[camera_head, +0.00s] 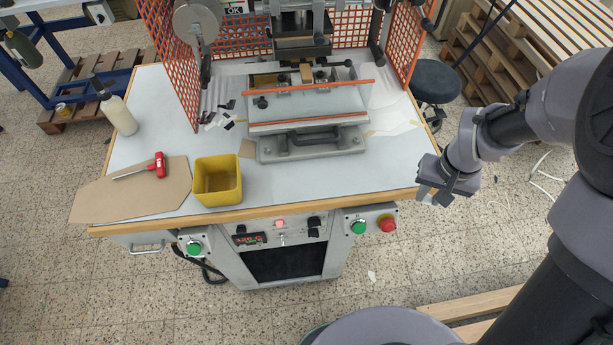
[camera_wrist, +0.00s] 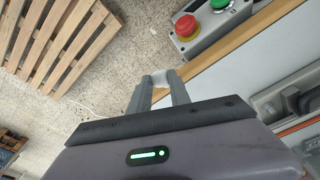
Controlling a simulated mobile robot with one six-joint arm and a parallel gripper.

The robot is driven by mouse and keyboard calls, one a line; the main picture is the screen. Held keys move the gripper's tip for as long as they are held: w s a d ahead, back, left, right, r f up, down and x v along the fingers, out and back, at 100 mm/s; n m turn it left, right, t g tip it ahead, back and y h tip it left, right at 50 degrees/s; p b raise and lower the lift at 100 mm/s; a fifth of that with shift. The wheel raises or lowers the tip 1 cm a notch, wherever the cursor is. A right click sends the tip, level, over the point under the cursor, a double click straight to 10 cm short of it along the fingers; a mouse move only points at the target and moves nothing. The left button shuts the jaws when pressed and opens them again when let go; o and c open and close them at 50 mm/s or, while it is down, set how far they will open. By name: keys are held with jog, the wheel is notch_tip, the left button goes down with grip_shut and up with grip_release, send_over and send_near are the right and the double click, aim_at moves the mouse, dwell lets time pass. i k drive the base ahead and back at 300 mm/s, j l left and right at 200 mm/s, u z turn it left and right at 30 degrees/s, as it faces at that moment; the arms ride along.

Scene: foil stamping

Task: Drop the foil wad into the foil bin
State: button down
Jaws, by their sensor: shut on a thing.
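My gripper (camera_head: 433,199) is to the right of the press table, beyond its right edge and above the floor in the head view. In the wrist view my gripper (camera_wrist: 160,80) is shut on a small pale, whitish piece, the foil wad (camera_wrist: 160,77), at its fingertips. The wad cannot be made out in the head view. A yellow open-topped bin (camera_head: 219,198) stands upright at the front of the table, well to the left of my gripper. It bears no readable label, and no other clear foil bin shows.
The press (camera_head: 308,115) stands at the table's middle back between orange mesh guards (camera_head: 175,55). A red-handled tool (camera_head: 157,165) lies on brown card (camera_head: 115,195), near a bottle (camera_head: 118,115). A red emergency button (camera_head: 387,223) sits on the front. A stool (camera_head: 436,80) and pallets (camera_head: 480,55) stand right.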

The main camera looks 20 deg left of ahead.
aim_at(228, 183)
jog(key=u, duration=0.5)
jog(key=k+l+u, duration=0.1)
jog(key=u, duration=0.85)
jog(key=k+u, duration=0.1)
jog(key=u, duration=0.35)
